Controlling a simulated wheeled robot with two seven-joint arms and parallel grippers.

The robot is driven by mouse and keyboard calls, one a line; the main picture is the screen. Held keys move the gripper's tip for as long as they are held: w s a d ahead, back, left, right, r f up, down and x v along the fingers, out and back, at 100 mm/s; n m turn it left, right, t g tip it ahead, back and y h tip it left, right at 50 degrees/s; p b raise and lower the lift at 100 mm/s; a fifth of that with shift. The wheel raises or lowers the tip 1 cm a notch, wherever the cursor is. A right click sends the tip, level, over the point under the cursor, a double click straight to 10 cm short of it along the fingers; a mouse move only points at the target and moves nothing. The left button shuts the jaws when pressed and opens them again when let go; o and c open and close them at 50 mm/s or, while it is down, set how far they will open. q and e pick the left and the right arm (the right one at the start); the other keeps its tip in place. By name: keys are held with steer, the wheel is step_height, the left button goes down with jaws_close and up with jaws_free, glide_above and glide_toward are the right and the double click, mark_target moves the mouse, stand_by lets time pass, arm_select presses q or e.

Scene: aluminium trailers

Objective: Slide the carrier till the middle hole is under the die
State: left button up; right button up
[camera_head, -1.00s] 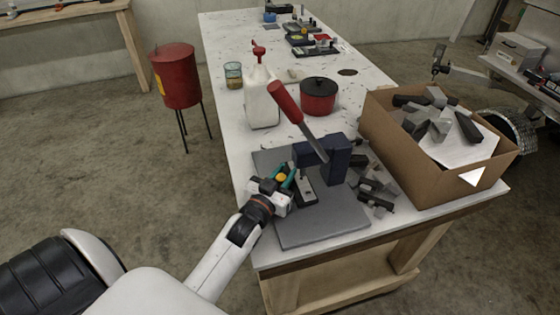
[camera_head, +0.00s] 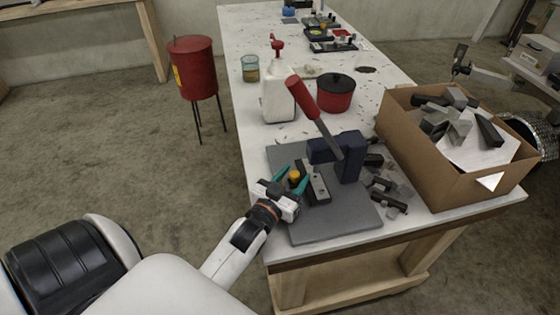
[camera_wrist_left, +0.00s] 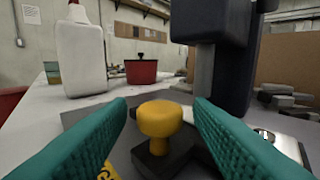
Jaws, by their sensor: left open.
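The blue arbor press (camera_head: 347,158) with its red lever (camera_head: 302,97) stands on a grey plate. The metal carrier (camera_head: 319,188), a light strip with dark holes, lies below the press head; its edge also shows at the right of the left wrist view (camera_wrist_left: 286,140). A yellow knob (camera_head: 295,175) on a black block is beside the carrier. My left gripper (camera_head: 292,179) is open. Its teal fingers stand either side of the knob (camera_wrist_left: 160,120), with gaps visible. The die is hidden, and I cannot tell which hole is under it. My right gripper is out of view.
The grey plate (camera_head: 340,223) has bare room at the front. Loose dark and grey blocks (camera_head: 388,200) lie right of the press, beside a cardboard box (camera_head: 458,187). A white jug (camera_head: 278,97) and red pot (camera_head: 335,94) stand behind.

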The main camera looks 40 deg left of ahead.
arm_select(q)
steer(key=s, duration=0.6)
steer(key=s+b, duration=0.1)
steer(key=s, duration=0.2)
steer(key=shift+s+d, duration=0.25)
steer(key=shift+d, duration=0.1)
